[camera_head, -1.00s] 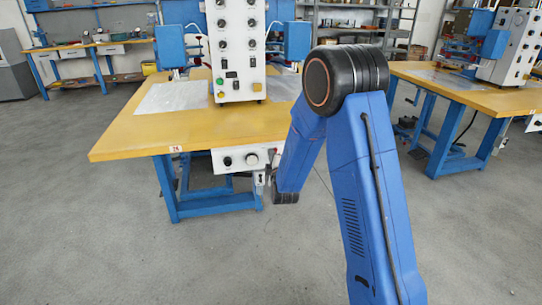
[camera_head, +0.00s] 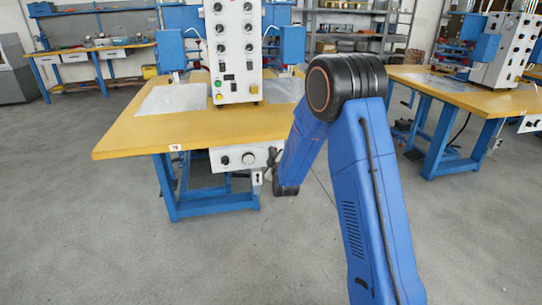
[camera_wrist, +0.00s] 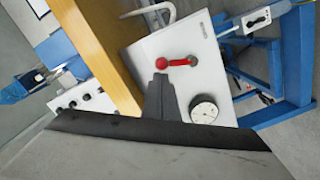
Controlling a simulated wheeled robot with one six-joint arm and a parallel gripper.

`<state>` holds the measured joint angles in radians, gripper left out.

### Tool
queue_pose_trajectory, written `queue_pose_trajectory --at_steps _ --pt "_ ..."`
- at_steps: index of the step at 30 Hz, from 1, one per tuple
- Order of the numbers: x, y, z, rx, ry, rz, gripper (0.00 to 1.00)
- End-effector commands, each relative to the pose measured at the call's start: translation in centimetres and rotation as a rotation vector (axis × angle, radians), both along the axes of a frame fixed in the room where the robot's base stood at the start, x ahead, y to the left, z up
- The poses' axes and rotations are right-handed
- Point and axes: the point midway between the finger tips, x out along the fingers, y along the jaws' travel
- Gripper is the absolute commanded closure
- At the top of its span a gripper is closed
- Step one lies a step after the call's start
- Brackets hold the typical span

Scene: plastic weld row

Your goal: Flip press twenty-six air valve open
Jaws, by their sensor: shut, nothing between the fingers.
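The red air valve lever (camera_wrist: 178,62) shows in the wrist view on a white panel (camera_wrist: 150,45) under the yellow table edge. Its round knob is at the left and its pivot at the right. My gripper (camera_wrist: 161,78) is shut and empty, its tip right beside the knob; I cannot tell whether they touch. In the head view my gripper (camera_head: 271,160) is at the right end of the white control box (camera_head: 240,158). The lever cannot be made out there. The press table (camera_head: 130,140) carries a small number label (camera_head: 174,148).
A round gauge (camera_wrist: 204,109) sits on the panel close to my gripper. Blue table legs (camera_wrist: 290,60) stand beyond it. The white press column (camera_head: 233,50) stands on the table. Another press table (camera_head: 470,95) is at the right. The grey floor between is clear.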

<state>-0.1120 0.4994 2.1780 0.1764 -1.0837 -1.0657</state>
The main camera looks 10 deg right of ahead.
Motion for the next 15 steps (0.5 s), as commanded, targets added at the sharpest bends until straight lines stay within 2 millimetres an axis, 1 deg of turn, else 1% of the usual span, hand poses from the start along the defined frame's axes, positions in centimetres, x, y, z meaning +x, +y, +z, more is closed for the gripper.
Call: queue_pose_trajectory --at_steps 8,15 --pt "0.1 -1.7 -0.1 0.263 0.000 -0.001 1.00" --pt "0.1 -3.0 -0.6 0.491 0.000 -0.001 1.00"
